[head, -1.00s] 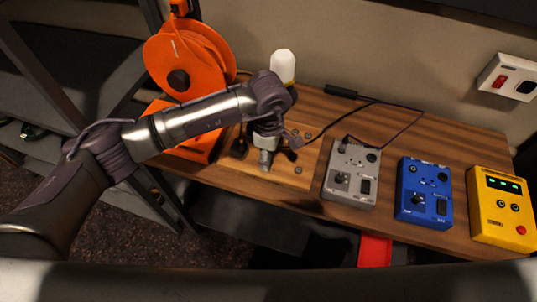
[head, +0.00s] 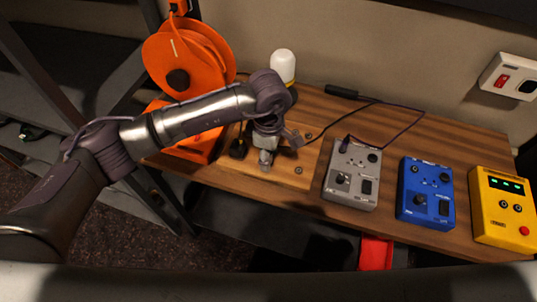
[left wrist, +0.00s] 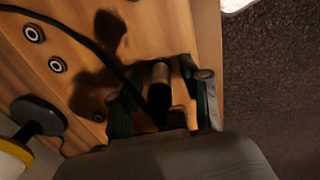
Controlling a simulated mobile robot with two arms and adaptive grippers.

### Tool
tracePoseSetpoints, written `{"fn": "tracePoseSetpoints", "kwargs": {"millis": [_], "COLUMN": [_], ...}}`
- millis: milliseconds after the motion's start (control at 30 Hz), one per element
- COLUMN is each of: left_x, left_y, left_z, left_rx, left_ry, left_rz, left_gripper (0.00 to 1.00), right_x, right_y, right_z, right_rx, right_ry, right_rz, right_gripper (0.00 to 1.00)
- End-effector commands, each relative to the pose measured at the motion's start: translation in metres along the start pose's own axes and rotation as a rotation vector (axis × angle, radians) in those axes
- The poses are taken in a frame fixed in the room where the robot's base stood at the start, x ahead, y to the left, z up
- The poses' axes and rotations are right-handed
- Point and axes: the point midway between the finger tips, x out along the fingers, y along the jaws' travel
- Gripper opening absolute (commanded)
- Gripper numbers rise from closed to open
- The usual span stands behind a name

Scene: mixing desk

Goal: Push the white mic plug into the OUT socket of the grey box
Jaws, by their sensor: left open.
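The grey box (head: 352,172) sits on the wooden bench, left of the blue box. A purple cable enters its top; its socket labels are too small to read. My left gripper (head: 266,160) is low over the board, left of the grey box. In the left wrist view my left gripper (left wrist: 163,100) is open, its fingers either side of a plug (left wrist: 160,76) with a pale barrel and dark body. A dark cable runs towards this plug from the upper left. Shadow hides its colour and whether the fingers touch it. My right gripper is not in view.
An orange reel (head: 185,60) and a white-capped object (head: 283,66) stand close to my left arm. The blue box (head: 425,192) and yellow box (head: 503,207) stand to the right. A dark cable crosses the bench behind the grey box. The bench's front edge is close to my gripper.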

Motion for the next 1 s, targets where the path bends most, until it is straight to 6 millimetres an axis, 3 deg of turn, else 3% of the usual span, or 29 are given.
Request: {"fn": "tracePoseSetpoints", "kwargs": {"millis": [167,433,1000], "left_x": [-0.0004,-0.0003,-0.0093], "left_y": [0.0000,0.0001,0.0004], "left_z": [-0.0001,-0.0001,-0.0002], "left_rx": [0.000,-0.001,-0.001], "left_ry": [0.000,0.000,0.000], "left_rz": [0.000,0.000,0.001], "left_gripper": [0.44,0.00,0.00], "right_x": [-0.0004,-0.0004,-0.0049], "right_y": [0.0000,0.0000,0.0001], "right_z": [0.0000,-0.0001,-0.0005], "right_rx": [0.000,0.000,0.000], "right_ry": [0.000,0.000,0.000], "right_rz": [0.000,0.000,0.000], "right_gripper": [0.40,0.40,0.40]}}
